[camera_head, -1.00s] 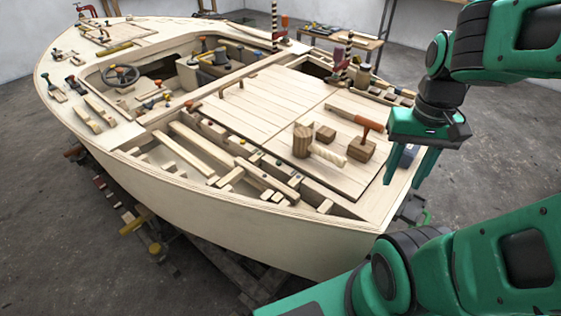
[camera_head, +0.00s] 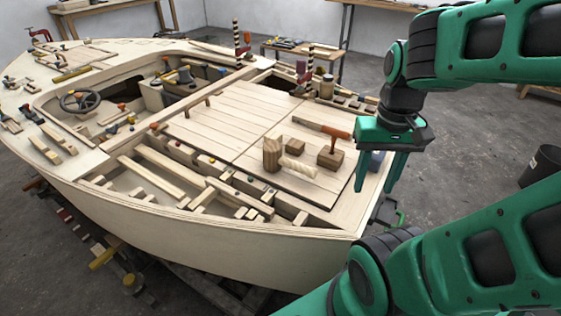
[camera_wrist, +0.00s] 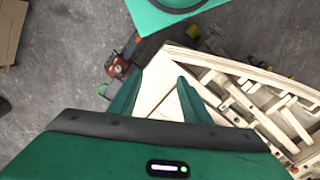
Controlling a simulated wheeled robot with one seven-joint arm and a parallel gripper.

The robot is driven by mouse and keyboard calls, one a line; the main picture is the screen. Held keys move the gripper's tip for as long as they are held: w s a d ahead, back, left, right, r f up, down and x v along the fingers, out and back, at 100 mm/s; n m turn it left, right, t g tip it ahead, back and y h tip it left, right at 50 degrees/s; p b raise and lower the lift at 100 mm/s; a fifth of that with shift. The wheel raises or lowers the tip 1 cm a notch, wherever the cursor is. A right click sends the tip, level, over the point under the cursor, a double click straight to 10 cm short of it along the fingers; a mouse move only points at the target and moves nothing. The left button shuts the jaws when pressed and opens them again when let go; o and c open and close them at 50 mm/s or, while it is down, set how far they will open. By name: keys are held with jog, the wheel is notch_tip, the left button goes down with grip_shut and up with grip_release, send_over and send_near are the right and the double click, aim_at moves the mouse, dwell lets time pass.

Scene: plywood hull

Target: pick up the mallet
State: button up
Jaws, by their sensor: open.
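The mallet (camera_head: 272,155) lies on the pale plank deck (camera_head: 225,115) of the boat in the head view. It has a thick brown wooden head and a pale handle (camera_head: 299,167) pointing right. My gripper (camera_head: 378,172) hangs to the right of the mallet, by the deck's right edge, fingers pointing down, apart and empty. It does not touch the mallet. In the wrist view my gripper (camera_wrist: 160,82) shows two spread green fingers with the hull's pale corner between and beyond them. The mallet cannot be made out in the wrist view.
Wooden blocks (camera_head: 330,158) and an orange-handled tool (camera_head: 322,129) lie close to the mallet. Open compartments with beams (camera_head: 172,172) lie left of the mallet. A dark bin (camera_head: 541,166) stands on the floor at right.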

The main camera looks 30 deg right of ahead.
jog(key=n+t+h, duration=0.1)
jog(key=n+h, duration=0.1)
jog(key=n, duration=1)
send_near(286, 159)
jog(key=shift+w+d+f, duration=0.1)
jog(key=shift+d+f, duration=0.15)
jog(key=shift+f, duration=0.5)
jog(key=f, duration=0.6)
jog(key=d+f, duration=0.1)
jog(key=f, duration=0.3)
jog(key=shift+w+d, duration=0.15)
jog(key=shift+w, duration=0.2)
grip_shut()
